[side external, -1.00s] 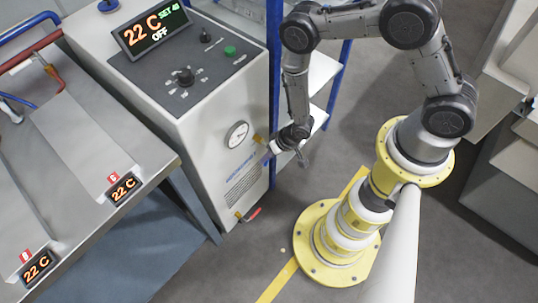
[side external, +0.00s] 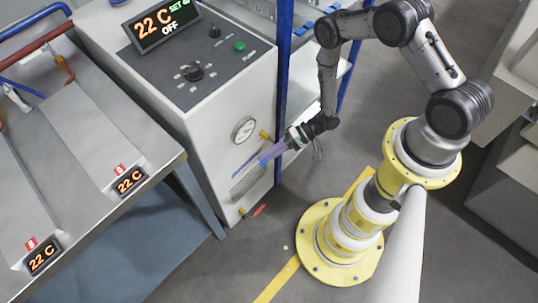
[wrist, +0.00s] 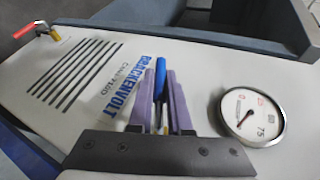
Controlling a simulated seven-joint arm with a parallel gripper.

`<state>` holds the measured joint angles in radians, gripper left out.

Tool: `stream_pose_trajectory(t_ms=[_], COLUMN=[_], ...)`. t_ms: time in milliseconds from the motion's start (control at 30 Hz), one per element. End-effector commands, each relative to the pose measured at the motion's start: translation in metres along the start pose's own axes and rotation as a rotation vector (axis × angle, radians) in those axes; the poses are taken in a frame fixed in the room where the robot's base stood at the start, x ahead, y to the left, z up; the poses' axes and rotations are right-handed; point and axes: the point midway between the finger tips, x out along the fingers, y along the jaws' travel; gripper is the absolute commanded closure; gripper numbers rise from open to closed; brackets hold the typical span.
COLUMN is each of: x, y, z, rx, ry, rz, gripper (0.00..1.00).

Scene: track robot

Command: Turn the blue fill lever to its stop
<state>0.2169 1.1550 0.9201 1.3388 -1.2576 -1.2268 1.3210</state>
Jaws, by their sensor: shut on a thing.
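The blue fill lever (wrist: 160,78) lies between my gripper's two purple fingers in the wrist view, its blue end sticking out a little past their tips. My gripper (wrist: 161,73) is shut on it, in front of the machine's white panel. In the side external view my gripper (side external: 268,157) reaches left and slightly down to the right part of the machine front, just below a brass fitting (side external: 265,135). The fingers hide most of the lever there. The lever's pivot is hidden in both views.
A round gauge (wrist: 252,117) sits close right of the fingers in the wrist view. The white machine (side external: 215,130) also carries vent slots and a red-handled valve (side external: 259,210) low down. A blue rack post (side external: 282,90) stands close behind my gripper. Floor in front is clear.

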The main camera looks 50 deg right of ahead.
Motion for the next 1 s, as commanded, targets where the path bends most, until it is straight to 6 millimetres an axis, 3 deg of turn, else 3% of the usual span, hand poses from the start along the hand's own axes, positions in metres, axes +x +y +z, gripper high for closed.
stream_pose_trajectory(t_ms=[433,1000], x=[-0.002,-0.003], y=[-0.012,-0.016], z=[0.001,0.0], rx=[0.107,0.13], ry=[-0.054,-0.066], rz=[-0.259,-0.32], gripper=[1.0,1.0])
